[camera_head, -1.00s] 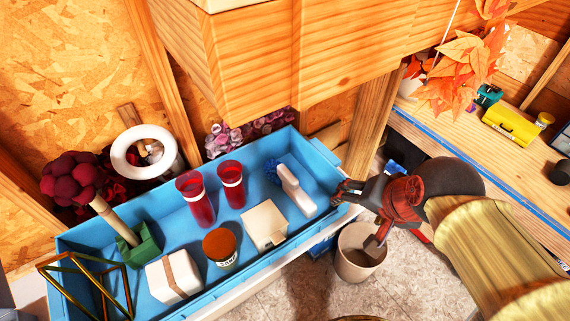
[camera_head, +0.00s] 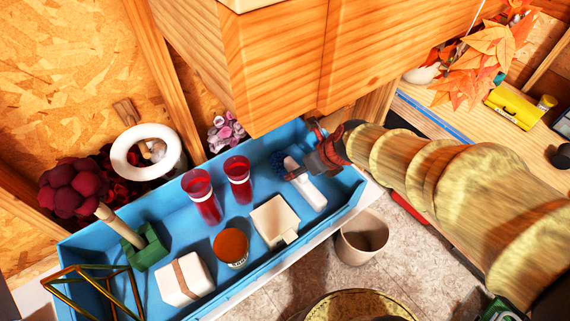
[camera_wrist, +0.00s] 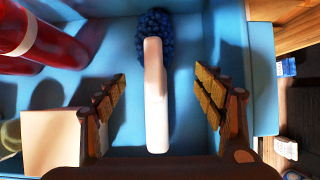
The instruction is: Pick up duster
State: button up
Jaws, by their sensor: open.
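The duster has a white handle (camera_head: 310,193) and a dark blue bristly head (camera_head: 281,161). It lies at the right end of the blue tray (camera_head: 350,195). My gripper (camera_head: 303,166) is over the duster and hides part of it in the head view. In the wrist view the duster's white handle (camera_wrist: 156,100) runs lengthwise between my two open fingers (camera_wrist: 162,98), with its blue head (camera_wrist: 155,32) beyond them. Neither finger appears to touch the handle.
Beside the duster in the tray are a cream box (camera_head: 274,222), two red tumblers (camera_head: 239,182) and an orange-topped jar (camera_head: 231,247). A wooden cabinet (camera_head: 330,60) overhangs the back of the tray. A bin (camera_head: 362,238) stands in front, below.

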aim_at(283, 163)
jog(key=shift+a+f, duration=0.1)
jog(key=shift+f, duration=0.6)
jog(key=x, duration=0.2)
jog(key=a+x, duration=0.1)
jog(key=x, duration=0.1)
jog(key=shift+w, duration=0.1)
jog(key=shift+w+a+f, duration=0.2)
jog(key=shift+w+f, duration=0.1)
jog(key=shift+f, duration=0.25)
jog(key=c, duration=1.2)
jog(key=shift+c, duration=0.4)
